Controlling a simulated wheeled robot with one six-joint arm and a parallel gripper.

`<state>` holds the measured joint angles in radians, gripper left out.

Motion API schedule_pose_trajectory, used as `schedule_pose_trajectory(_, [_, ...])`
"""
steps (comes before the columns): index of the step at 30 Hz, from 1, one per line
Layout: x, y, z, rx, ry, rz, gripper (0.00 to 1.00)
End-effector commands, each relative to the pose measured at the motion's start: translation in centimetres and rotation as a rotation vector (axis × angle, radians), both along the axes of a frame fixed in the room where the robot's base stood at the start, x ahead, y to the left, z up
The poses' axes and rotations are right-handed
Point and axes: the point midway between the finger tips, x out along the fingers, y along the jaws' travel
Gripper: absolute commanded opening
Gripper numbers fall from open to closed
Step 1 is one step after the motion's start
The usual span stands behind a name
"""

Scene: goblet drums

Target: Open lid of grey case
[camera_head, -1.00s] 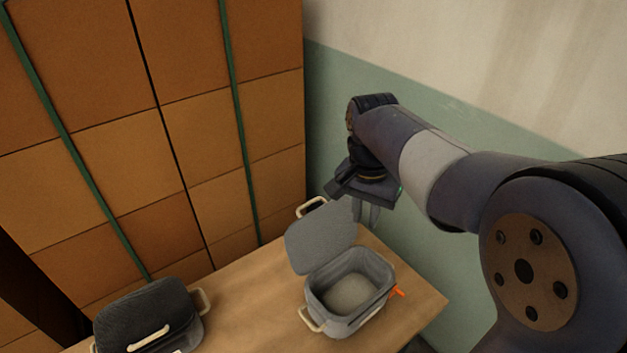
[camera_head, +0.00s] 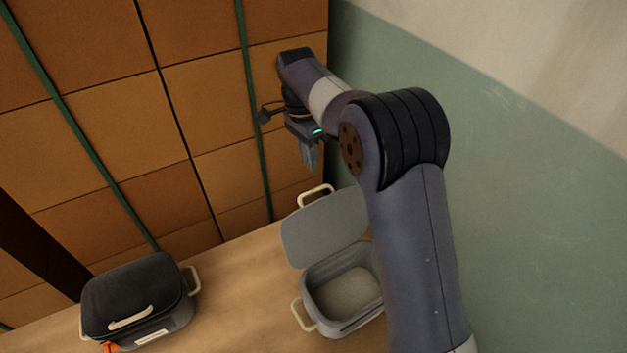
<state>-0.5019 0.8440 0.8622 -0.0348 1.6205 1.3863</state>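The grey case (camera_head: 343,318) stands on the wooden table with its lid (camera_head: 325,228) raised and tilted back, so its pale inside shows. A cream handle (camera_head: 316,195) sits at the lid's upper edge and another at the case's left side. My gripper (camera_head: 310,160) hangs in the air above and behind the lid, apart from it, in front of the brown panels. Its fingers point down and hold nothing that I can see; whether they are apart is not clear. My arm hides the right side of the case.
A black-lidded case (camera_head: 138,300) with cream handles and an orange latch stands shut on the left of the table (camera_head: 235,285). The table between the two cases is clear. Brown panels (camera_head: 200,110) with green strips stand behind, and a green and cream wall (camera_head: 540,190) is at the right.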

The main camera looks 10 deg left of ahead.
Motion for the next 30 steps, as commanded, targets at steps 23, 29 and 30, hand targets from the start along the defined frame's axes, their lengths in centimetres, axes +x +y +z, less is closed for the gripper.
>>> schedule_pose_trajectory(23, [-1.1, -1.0, -7.8, 0.001, -0.001, 0.002, 0.20])
schedule_pose_trajectory(29, [-1.1, -1.0, -7.8, 0.001, -0.001, 0.002, 0.07])
schedule_pose_trajectory(30, [-1.1, -1.0, -7.8, 0.001, -0.001, 0.002, 0.04])
